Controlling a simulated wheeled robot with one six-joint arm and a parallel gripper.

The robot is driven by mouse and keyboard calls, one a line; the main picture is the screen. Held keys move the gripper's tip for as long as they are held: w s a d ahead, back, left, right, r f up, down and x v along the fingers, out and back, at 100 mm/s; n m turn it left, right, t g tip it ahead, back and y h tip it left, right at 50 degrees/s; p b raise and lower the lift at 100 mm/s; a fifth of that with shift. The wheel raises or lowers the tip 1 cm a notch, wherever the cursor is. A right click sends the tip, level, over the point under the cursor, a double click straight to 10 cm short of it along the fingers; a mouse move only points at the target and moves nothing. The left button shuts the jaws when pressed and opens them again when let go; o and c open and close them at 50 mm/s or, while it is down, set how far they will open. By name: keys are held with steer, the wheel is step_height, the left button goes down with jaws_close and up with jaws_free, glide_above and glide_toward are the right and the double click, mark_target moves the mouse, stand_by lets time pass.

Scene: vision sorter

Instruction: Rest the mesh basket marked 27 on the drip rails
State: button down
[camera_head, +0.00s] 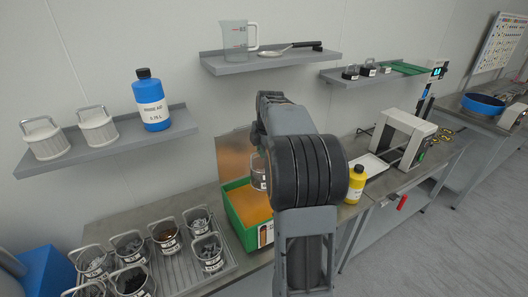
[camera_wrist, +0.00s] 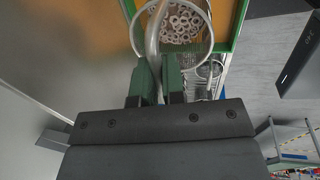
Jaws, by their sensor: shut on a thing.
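My gripper (camera_wrist: 158,80) is shut on the handle of a mesh basket (camera_wrist: 205,45); grey ring-shaped parts show inside it. In the head view this basket (camera_head: 258,172) hangs over the green-walled tray with an orange inside (camera_head: 238,222), partly hidden behind my arm. Its number cannot be read. The metal rails (camera_head: 181,268) at the lower left bear several mesh baskets with labels too small to read, including one at the right end (camera_head: 208,252). Bare rails show between and in front of the baskets. My gripper's fingers are hidden in the head view.
A yellow bottle (camera_head: 356,183) stands right of my arm, near a white tray and a grey arch-shaped machine (camera_head: 402,138). A shelf (camera_head: 110,150) with a blue bottle (camera_head: 150,100) and two white lidded pots overhangs the left bench. A blue bin (camera_head: 45,272) is at the far left.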

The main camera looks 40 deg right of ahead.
steer(key=shift+r+p, duration=0.4)
steer(key=shift+r, duration=0.5)
